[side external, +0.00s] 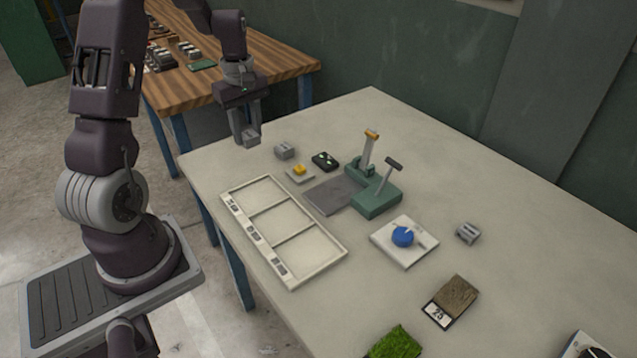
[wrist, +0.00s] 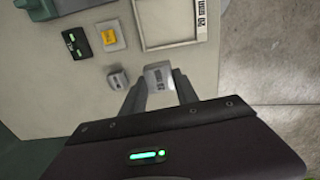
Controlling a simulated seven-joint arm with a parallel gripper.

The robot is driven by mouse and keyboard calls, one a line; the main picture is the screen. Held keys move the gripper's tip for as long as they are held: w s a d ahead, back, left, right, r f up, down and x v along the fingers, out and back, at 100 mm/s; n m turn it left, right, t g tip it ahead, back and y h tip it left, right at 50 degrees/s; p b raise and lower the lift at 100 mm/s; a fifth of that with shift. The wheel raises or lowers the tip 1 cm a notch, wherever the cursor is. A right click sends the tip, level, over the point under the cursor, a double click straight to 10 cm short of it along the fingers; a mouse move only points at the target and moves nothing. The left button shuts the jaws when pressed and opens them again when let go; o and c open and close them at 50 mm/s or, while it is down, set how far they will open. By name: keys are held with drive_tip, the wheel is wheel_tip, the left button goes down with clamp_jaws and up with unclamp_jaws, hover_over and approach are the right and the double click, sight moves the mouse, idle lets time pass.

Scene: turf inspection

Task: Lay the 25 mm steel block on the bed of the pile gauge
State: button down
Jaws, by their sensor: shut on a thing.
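My gripper (side external: 247,139) is shut on a small grey steel block (side external: 251,140), held above the table's far-left edge. In the wrist view my gripper (wrist: 160,88) has this block (wrist: 158,75) between its fingertips; its face has a dark marking I cannot read. A second grey block (side external: 284,151) sits on the table close by, also in the wrist view (wrist: 118,79). A third (side external: 467,233) lies at the right. The pile gauge (side external: 376,201) is green with two upright levers, and its flat grey bed (side external: 327,196) extends to its left. The bed looks empty.
A cream three-compartment tray (side external: 336,254) lies in front of the gauge, empty. A yellow button pad (side external: 299,173) and black box (side external: 325,161) stand between gripper and gauge. A blue-knobbed plate (side external: 404,250), brown sample marked 25 (side external: 452,300) and green turf (side external: 395,345) are nearer the camera.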

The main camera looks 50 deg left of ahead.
drive_tip(key=w+d, duration=0.7)
hover_over(335, 191)
drive_tip(key=shift+m, duration=0.3)
wheel_tip(335, 191, down, 9)
drive_tip(key=shift+s+f, duration=0.1)
drive_tip(key=shift+f, duration=0.05)
drive_tip(key=c, duration=0.9)
unclamp_jaws()
drive_tip(key=shift+f, duration=0.1)
